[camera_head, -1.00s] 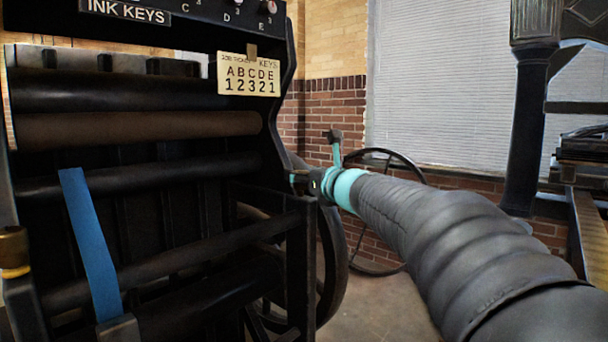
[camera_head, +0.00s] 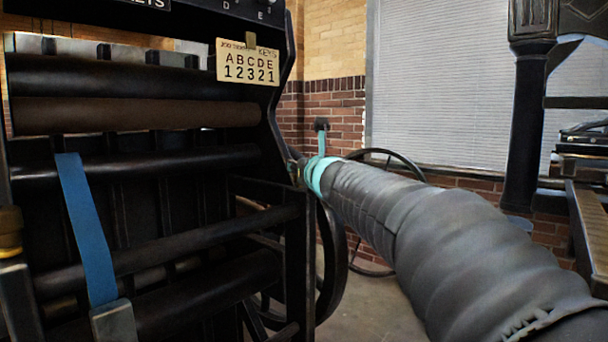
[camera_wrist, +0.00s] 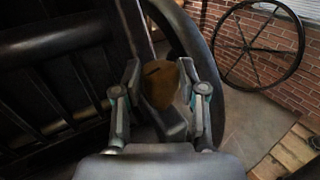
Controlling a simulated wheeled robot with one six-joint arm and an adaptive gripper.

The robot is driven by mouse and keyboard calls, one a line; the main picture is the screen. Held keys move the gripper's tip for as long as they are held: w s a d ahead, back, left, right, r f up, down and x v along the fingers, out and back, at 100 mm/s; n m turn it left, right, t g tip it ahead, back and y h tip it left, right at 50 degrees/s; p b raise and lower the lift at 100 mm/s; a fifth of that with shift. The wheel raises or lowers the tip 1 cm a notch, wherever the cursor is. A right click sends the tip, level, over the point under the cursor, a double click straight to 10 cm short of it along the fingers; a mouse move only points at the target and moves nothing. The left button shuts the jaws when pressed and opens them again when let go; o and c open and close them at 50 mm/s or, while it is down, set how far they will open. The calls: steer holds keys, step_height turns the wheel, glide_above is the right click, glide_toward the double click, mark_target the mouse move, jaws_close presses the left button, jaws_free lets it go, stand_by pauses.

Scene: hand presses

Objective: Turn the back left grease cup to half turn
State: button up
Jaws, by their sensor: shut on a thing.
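A brass-brown grease cup (camera_wrist: 160,84) with a dark mark on its top sits between the fingers of my gripper (camera_wrist: 159,82) in the wrist view. The fingers are shut on its sides. In the head view my gripper (camera_head: 298,172) reaches the right side of the black press frame (camera_head: 292,240), and the cup there is mostly hidden by the wrist. I cannot tell from these views how far the cup is turned. Another brass cup (camera_head: 10,232) shows at the left edge of the head view.
The press has dark rollers (camera_head: 130,115), a blue strap (camera_head: 85,230) and a card with letters and numbers (camera_head: 248,63). A large spoked wheel (camera_wrist: 259,45) stands by the brick wall. A wooden slatted surface (camera_wrist: 296,150) lies at lower right. Some floor between is clear.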

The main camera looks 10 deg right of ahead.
steer(key=shift+h, duration=0.3)
steer(key=o, duration=1.1)
steer(key=shift+o, duration=0.2)
steer(key=s, duration=1.2)
steer(key=shift+d, duration=0.2)
